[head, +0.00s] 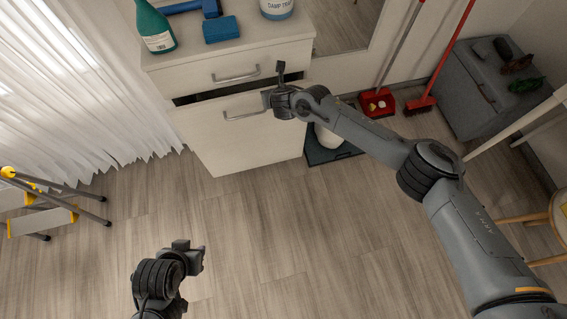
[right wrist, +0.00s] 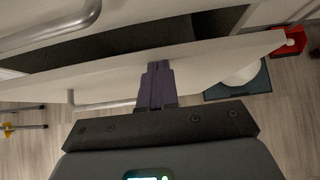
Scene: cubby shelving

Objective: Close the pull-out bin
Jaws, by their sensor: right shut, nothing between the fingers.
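The pull-out bin front (head: 232,145) is a pale panel with a metal bar handle (head: 245,115), low in the cabinet. A dark gap (head: 195,98) runs above it, so the bin stands partly out. In the right wrist view, the bin front's upper edge (right wrist: 222,52) crosses in front of the fingers. My right gripper (head: 280,75) is shut and empty at the right end of the bin front; its fingers (right wrist: 156,75) reach the panel's edge, and I cannot tell if they touch. My left gripper (head: 197,257) hangs low over the floor, away from the cabinet; its opening is unclear.
The drawer above (head: 235,70) looks closed. A red dustpan (head: 378,104) and a dark tray (head: 335,153) lie right. The floor in front is clear.

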